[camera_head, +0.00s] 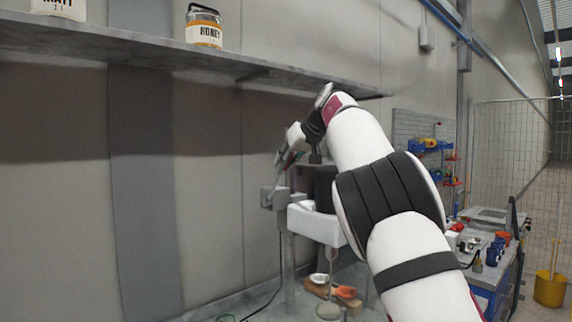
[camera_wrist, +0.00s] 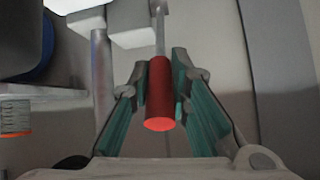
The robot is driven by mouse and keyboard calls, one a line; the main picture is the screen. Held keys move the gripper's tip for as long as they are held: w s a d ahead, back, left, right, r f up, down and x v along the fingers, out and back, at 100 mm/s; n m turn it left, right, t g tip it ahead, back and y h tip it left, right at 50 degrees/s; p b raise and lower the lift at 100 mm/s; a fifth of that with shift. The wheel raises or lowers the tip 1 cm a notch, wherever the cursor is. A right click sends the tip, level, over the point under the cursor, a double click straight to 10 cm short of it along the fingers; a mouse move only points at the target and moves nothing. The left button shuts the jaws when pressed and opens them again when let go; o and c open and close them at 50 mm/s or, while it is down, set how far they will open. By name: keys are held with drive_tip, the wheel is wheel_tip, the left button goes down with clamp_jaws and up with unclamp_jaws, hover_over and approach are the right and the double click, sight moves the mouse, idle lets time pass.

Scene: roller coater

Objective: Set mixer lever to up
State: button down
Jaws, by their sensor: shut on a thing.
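The mixer (camera_head: 316,223) stands against the wall, with a white lower body, a dark upper part and a grey box on its left side. In the head view, my gripper (camera_head: 285,160) is at the upper left of the mixer, above the grey box. The red grip is hard to make out there, and my arm covers part of the mixer.
A workbench (camera_head: 490,275) with several items stands at right, near a yellow bucket (camera_head: 549,289).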

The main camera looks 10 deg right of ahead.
drive_tip(key=shift+r, duration=0.1)
drive_tip(key=c, duration=1.5)
unclamp_jaws()
drive_tip(key=v, duration=1.2)
